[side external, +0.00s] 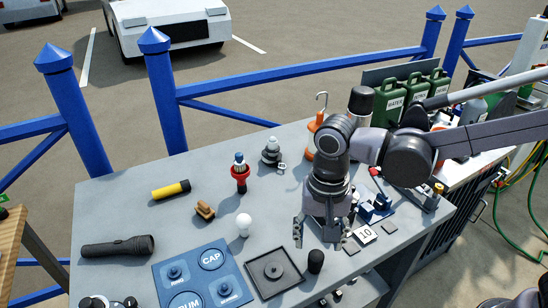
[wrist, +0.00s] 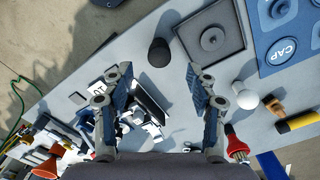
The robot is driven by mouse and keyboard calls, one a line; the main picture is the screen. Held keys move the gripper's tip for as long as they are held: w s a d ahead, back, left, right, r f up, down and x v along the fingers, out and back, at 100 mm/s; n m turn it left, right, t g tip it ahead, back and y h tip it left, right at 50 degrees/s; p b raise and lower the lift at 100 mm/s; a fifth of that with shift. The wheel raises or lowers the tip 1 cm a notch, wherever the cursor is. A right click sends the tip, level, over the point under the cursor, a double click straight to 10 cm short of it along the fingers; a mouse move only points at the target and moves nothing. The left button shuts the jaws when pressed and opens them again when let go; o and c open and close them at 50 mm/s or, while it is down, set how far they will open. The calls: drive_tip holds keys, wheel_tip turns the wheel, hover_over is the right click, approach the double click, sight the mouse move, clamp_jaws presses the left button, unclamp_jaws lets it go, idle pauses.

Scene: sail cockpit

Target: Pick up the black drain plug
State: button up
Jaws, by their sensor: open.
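A small black upright plug (side external: 315,262) with a rounded top stands on the grey table near its front edge, right of a square black tray. I take it for the drain plug. In the wrist view the plug (wrist: 160,52) lies just beyond the gap between the fingertips, roughly centred. My gripper (side external: 320,238) is open and empty, pointing down above the table, with its fingers spread. It is apart from the plug. Both fingers of the gripper (wrist: 160,78) show in the wrist view.
The black tray (side external: 256,281) has a round central piece. A blue board (side external: 165,278) with round labelled spots lies left of it. A white bulb-shaped thing (side external: 244,224) stands behind the tray. Blue and black parts (side external: 375,210) and a "10" card (side external: 364,234) sit right of my gripper.

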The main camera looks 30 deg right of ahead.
sight(317, 255)
drive_tip(key=shift+w+d+f, duration=0.1)
drive_tip(key=shift+f, duration=3.3)
drive_tip(key=c, duration=1.2)
